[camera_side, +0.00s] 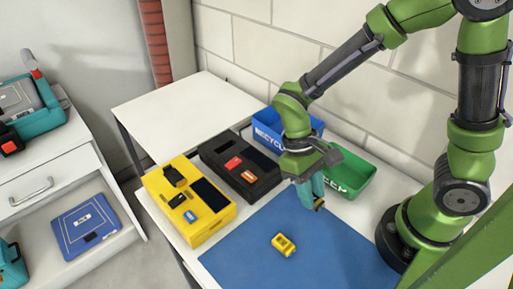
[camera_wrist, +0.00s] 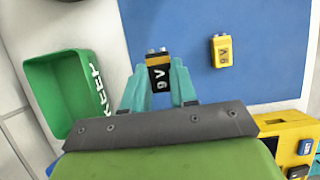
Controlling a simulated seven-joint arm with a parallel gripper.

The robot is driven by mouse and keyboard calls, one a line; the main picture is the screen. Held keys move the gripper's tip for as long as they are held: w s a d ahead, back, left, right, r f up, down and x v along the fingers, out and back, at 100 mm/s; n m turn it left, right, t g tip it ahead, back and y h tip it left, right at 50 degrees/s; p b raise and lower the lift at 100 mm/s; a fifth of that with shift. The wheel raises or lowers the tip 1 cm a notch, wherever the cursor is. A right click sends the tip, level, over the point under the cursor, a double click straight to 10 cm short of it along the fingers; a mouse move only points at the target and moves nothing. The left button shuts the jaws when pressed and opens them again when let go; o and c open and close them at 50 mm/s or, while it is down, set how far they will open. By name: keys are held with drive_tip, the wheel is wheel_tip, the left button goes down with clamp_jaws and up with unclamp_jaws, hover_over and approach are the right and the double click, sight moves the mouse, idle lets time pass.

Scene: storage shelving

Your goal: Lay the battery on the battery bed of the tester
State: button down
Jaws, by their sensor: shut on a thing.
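My gripper (camera_side: 312,201) points down over the blue mat, shut on a 9 V battery. The held battery (camera_wrist: 158,76) has a dark body with a white "9 V" mark and an orange end with metal terminals; in the side view the fingers mostly hide it. Another 9 V battery (camera_side: 283,245), yellow, lies on the mat and also shows in the wrist view (camera_wrist: 222,51). A yellow tester-like unit (camera_side: 212,230) with a dark panel stands left of the mat; its corner shows in the wrist view (camera_wrist: 284,131). A black unit (camera_side: 237,187) stands behind it. I cannot tell which is the tester.
A green bin (camera_side: 347,181) marked "KEEP" stands behind my gripper, and a blue bin marked "RECYCLE" (camera_side: 266,134) is behind the black unit. The blue mat (camera_side: 330,255) is mostly bare. A drawer cabinet (camera_side: 60,165) stands to the left.

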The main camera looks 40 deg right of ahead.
sight(305, 216)
drive_tip(key=shift+f, duration=2.95)
drive_tip(key=shift+f, duration=0.1)
drive_tip(key=c, duration=0.9)
unclamp_jaws()
drive_tip(key=shift+f, duration=0.1)
drive_tip(key=shift+w, duration=0.1)
drive_tip(key=v, duration=1.7)
drive_tip(key=s+d+r+m+t, duration=0.1)
drive_tip(key=d+r+t, duration=0.1)
drive_tip(key=t, duration=0.1)
drive_tip(key=s+d+r+m+t+y, duration=0.1)
drive_tip(key=s+d+r+t, duration=0.1)
drive_tip(key=d+r+t, duration=0.1)
drive_tip(key=s+d+r+m+t+y, duration=0.1)
drive_tip(key=d+r+t, duration=0.1)
drive_tip(key=t, duration=0.2)
drive_tip(key=shift+s+d+r+m, duration=0.25)
drive_tip(key=shift+s+r+m, duration=0.05)
drive_tip(key=shift+r, duration=0.1)
drive_tip(key=shift+o, duration=0.6)
drive_tip(key=shift+s+d+r+t, duration=0.25)
drive_tip(key=shift+d+t, duration=0.15)
drive_tip(key=shift+t, duration=0.5)
